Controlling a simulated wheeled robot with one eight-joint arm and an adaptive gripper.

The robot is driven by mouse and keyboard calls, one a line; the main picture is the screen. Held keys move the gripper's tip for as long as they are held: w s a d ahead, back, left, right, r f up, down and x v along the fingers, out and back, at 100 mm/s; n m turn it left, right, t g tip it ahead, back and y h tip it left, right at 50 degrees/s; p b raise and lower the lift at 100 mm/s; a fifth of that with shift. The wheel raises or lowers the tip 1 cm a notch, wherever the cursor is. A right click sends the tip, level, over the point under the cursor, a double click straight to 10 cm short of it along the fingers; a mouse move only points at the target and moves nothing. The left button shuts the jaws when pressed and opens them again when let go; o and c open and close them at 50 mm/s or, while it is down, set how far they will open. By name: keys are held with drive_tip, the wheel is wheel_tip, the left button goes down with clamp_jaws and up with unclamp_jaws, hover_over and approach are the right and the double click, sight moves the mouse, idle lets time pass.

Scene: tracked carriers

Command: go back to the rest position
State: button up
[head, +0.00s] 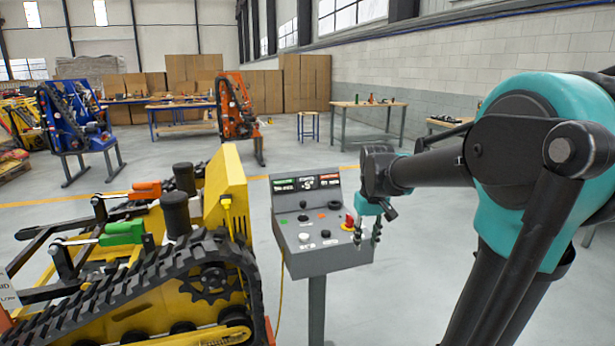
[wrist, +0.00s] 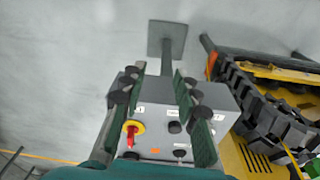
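My gripper (head: 367,238) hangs at the end of my black and teal arm, by the right side of a grey control console (head: 322,262). Its two fingers point down and stand apart, with nothing between them. In the wrist view my gripper (wrist: 160,82) shows both green-and-black fingers spread over the console (wrist: 155,117). The red switch on a yellow ring (head: 348,223) is just left of the fingers in the head view. In the wrist view the red switch (wrist: 131,131) lies between the fingers, below them. I cannot tell whether a finger touches the console.
A yellow tracked carrier (head: 230,180) with black tracks stands close left of the console; its track (wrist: 270,110) shows in the wrist view. An orange carrier (head: 236,115), a blue carrier (head: 75,115) and a workbench (head: 368,104) stand farther back. Open grey floor lies behind the console.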

drive_tip(key=s+d+f+m+t, duration=0.2)
drive_tip(key=s+f, duration=1.3)
drive_tip(key=s, duration=0.1)
drive_tip(key=shift+s+d+f+t, duration=0.2)
drive_tip(key=shift+f+t, duration=0.1)
drive_tip(key=shift+t, duration=0.1)
idle(1.8)
